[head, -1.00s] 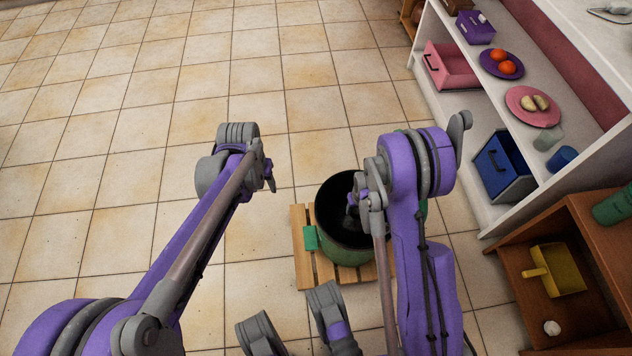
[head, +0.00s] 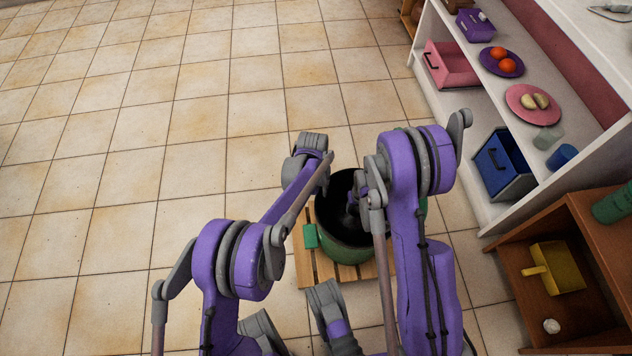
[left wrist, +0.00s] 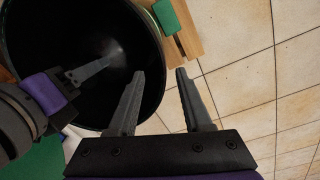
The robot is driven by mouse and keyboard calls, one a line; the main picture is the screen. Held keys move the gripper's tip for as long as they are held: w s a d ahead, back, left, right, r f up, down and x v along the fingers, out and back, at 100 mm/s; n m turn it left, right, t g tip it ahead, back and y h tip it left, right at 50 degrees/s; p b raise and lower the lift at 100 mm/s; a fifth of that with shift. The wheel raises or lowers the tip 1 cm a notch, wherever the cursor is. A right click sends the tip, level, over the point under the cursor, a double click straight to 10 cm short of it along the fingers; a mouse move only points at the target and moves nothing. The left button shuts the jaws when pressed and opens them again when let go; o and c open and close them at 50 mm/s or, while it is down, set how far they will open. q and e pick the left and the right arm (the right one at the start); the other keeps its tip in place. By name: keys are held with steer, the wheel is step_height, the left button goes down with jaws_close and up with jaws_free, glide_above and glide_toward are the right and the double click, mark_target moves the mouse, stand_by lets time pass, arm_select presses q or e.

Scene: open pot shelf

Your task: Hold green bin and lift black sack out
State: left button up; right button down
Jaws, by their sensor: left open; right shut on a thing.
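The green bin (head: 345,256) stands upright on a wooden slatted stand, with a green handle (head: 311,236) on its left side. The black sack (head: 337,197) lines the bin; its dark inside also fills much of the left wrist view (left wrist: 75,30). My right gripper (head: 352,208) reaches into the bin and is shut on the sack; the exact grip is too dark to see. My left gripper (left wrist: 160,72) is open at the bin's rim. In the left wrist view one finger overlaps the dark inside and the other the floor outside. The head view mostly hides its fingers.
The wooden stand (head: 303,270) sits on tiled floor, which is clear to the left and behind. A white shelf (head: 452,130) with plates and boxes stands at the right. A brown cabinet (head: 520,285) holding a yellow dustpan (head: 557,268) is nearer, right.

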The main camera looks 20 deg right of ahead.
mark_target(318, 199)
arm_select(q)
step_height(318, 199, down, 7)
steer(key=shift+s+d+f, duration=0.1)
steer(key=shift+c, duration=0.3)
jaws_close()
stand_by(2.4)
arm_select(e)
steer(key=shift+r, duration=5.15)
step_height(318, 199, up, 10)
